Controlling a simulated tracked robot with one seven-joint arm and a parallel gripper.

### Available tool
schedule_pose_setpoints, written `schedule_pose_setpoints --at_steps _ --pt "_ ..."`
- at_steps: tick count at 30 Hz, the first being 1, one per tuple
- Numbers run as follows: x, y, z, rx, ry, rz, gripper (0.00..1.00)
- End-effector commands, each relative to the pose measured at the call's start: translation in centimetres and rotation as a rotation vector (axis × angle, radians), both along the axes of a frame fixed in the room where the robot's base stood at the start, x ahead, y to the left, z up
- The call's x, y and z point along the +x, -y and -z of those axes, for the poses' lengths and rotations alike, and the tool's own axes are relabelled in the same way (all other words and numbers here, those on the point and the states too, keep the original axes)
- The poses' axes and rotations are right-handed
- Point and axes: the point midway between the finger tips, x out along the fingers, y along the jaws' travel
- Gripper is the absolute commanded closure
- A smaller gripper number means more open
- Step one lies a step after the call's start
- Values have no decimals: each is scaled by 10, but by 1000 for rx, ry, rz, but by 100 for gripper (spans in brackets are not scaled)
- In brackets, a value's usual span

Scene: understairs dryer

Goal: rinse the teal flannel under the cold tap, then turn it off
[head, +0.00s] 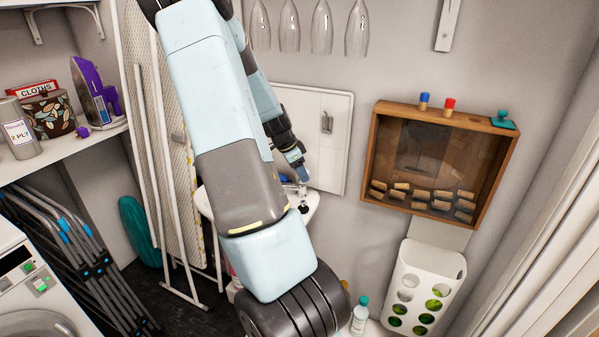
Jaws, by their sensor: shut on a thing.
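My gripper (298,171) is at the far end of my arm, low over the white basin (313,205) against the back wall. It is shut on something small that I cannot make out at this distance. Dark and metallic tap parts (303,192) show just below the fingertips; I cannot tell which is the cold tap or whether water runs. I cannot pick out the teal flannel for certain. My arm hides much of the basin.
A wooden cork box (372,150) hangs right of the basin, with a blue cap, a red cap and a small teal object (503,120) on top. Glasses (321,28) hang above. An ironing board (160,120) stands left. A white holed holder (428,270) is lower right.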

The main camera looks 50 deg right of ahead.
Motion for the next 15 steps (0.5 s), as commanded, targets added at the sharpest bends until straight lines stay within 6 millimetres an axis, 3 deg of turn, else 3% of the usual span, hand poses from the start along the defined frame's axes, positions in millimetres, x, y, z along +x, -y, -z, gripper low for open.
schedule_pose_setpoints --at_steps 7,15 --pt "-2 2 1 4 -2 -42 78" --pt "-4 3 1 4 -1 -207 78"
